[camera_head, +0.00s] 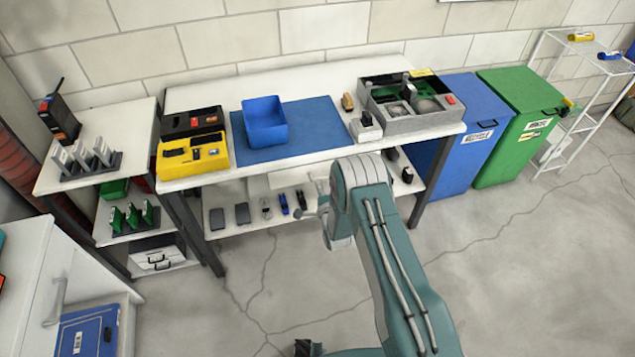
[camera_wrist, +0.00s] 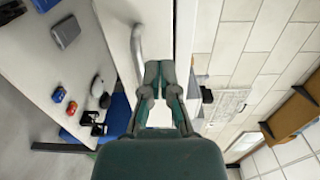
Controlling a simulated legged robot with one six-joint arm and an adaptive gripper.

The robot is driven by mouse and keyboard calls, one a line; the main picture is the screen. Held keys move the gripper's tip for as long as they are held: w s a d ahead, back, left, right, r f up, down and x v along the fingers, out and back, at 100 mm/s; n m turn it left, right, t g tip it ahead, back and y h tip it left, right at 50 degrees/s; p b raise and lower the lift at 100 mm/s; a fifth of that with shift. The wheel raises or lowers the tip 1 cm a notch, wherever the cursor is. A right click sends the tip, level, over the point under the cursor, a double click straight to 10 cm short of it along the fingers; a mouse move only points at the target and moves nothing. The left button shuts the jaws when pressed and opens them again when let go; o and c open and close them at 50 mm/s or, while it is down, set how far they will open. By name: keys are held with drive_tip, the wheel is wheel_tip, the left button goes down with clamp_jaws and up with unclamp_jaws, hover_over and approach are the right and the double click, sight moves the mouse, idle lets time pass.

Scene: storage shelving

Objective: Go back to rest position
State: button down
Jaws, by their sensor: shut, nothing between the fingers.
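My gripper (camera_wrist: 159,68) shows in the wrist view with its two fingers together and nothing between them. Its fingertips lie in the picture beside a grey curved handle (camera_wrist: 137,45) on a white surface; I cannot tell whether they touch it. In the head view my teal and grey arm (camera_head: 385,255) rises from the lower right and bends in front of the workbench (camera_head: 320,152). The gripper's fingers cannot be made out clearly there.
A white cabinet (camera_head: 38,262) with a handle stands at the lower left. A blue bin (camera_head: 265,122), yellow case (camera_head: 192,158) and grey tray (camera_head: 425,122) are on the bench. Blue (camera_head: 465,140) and green (camera_head: 520,120) containers stand right.

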drive_tip(key=v, duration=0.8)
drive_tip(key=w+d+r+n+g+h, duration=0.1)
drive_tip(key=w+r+n, duration=0.15)
drive_tip(key=r, duration=0.45)
drive_tip(key=w+d+r+n+g+h, duration=0.1)
drive_tip(key=w+r+g, duration=0.15)
drive_tip(key=r, duration=0.55)
drive_tip(key=s+d+r+n+g+h, duration=0.1)
drive_tip(key=s+d+r+n, duration=0.1)
drive_tip(key=s+r, duration=0.35)
drive_tip(key=s+d+r+n+g, duration=0.1)
drive_tip(key=s+d+r+n, duration=0.15)
drive_tip(key=r, duration=0.55)
drive_tip(key=s+d+r+n+g+h, duration=0.1)
drive_tip(key=s+d+r+g, duration=0.15)
drive_tip(key=r, duration=0.35)
drive_tip(key=s+d+r+n+g, duration=0.2)
drive_tip(key=s+r+n, duration=0.1)
drive_tip(key=s, duration=1)
drive_tip(key=s+d+r+n+g+h, duration=0.1)
drive_tip(key=s+d+r+n, duration=0.1)
drive_tip(key=s, duration=1.1)
drive_tip(key=shift+s+r+n+g, duration=0.3)
drive_tip(key=shift+r+n+g, duration=0.1)
drive_tip(key=shift+r, duration=0.35)
